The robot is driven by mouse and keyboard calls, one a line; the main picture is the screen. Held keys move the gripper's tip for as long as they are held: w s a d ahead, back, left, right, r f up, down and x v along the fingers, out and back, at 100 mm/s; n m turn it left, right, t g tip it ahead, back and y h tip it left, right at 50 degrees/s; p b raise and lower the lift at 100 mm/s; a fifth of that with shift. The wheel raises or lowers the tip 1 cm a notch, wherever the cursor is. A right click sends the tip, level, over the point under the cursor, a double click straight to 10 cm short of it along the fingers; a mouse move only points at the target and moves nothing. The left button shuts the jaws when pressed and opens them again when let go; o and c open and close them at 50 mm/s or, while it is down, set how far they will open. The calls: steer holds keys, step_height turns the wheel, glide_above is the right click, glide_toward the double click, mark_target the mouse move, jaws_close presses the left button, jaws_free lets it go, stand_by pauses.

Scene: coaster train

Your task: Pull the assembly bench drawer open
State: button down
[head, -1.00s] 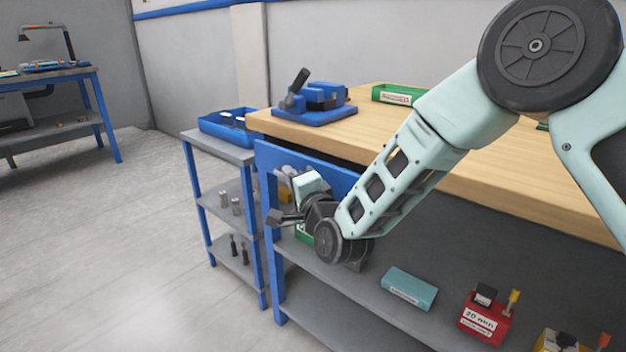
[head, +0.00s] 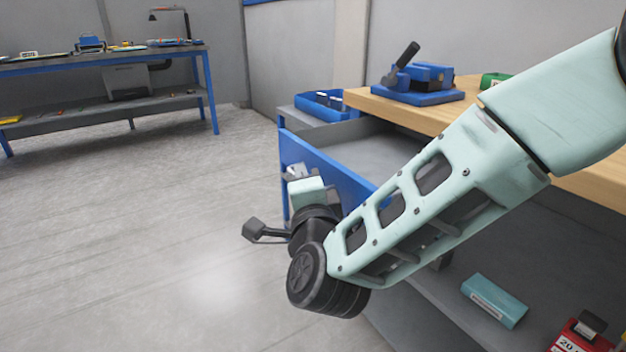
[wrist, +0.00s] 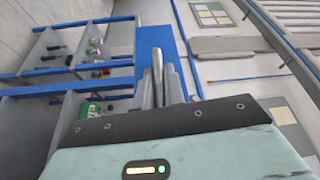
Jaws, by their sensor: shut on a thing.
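The assembly bench (head: 440,118) has a wooden top and stands at the right in the head view. Its drawer (head: 330,168) has a blue front and stands well out from under the top, with its grey inside showing. The blue drawer front also shows in the wrist view (wrist: 152,40). My gripper (wrist: 160,88) is at the drawer front, and its fingers are shut on the metal bar handle (wrist: 154,62).
A blue vise (head: 420,82) sits on the bench top. A blue bin (head: 325,106) stands on a side rack behind the drawer. A teal box (head: 494,300) and a red box (head: 580,338) lie on the lower shelf. The floor at left is clear, up to another bench (head: 100,62).

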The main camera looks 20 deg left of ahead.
steer(key=c, duration=1.5)
jaws_free()
steer(key=shift+s, duration=0.1)
steer(key=p+v, duration=0.1)
steer(key=v, duration=1.6)
steer(key=shift+d+f, duration=0.1)
